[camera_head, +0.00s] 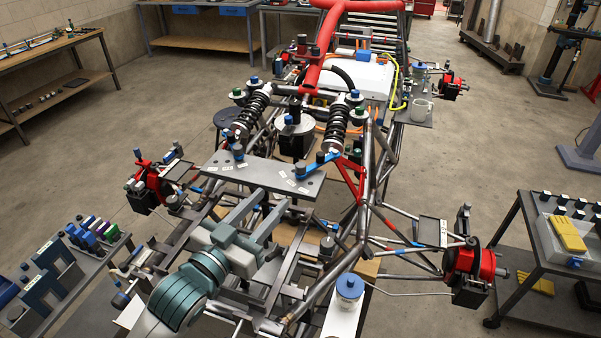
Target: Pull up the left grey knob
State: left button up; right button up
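A grey plate (262,168) lies across the front of the tube chassis. A small dark grey knob (238,150) with blue at its base stands upright near the plate's left end. A second grey knob (320,157) stands near the right end, by a blue lever (308,168). My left gripper (268,204) reaches up from the lower left, with its two long grey fingers apart and nothing seen between them. Its fingertips are at the plate's near edge, below and right of the left knob; whether they touch the plate I cannot tell. My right gripper is out of view.
Two black coil shocks (252,108) stand behind the plate, under a red tube frame (322,48). A red hub (152,182) lies to the left. A cart with yellow pads (568,234) stands at right, a tool rack (92,232) at lower left.

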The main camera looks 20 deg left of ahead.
aim_at(298, 170)
pick_arm(q)
jog(key=p+x, duration=0.4)
jog(key=x, duration=0.9)
jog(key=shift+p, duration=0.3)
jog(key=shift+w+d, duration=0.15)
jog(key=shift+w, duration=0.3)
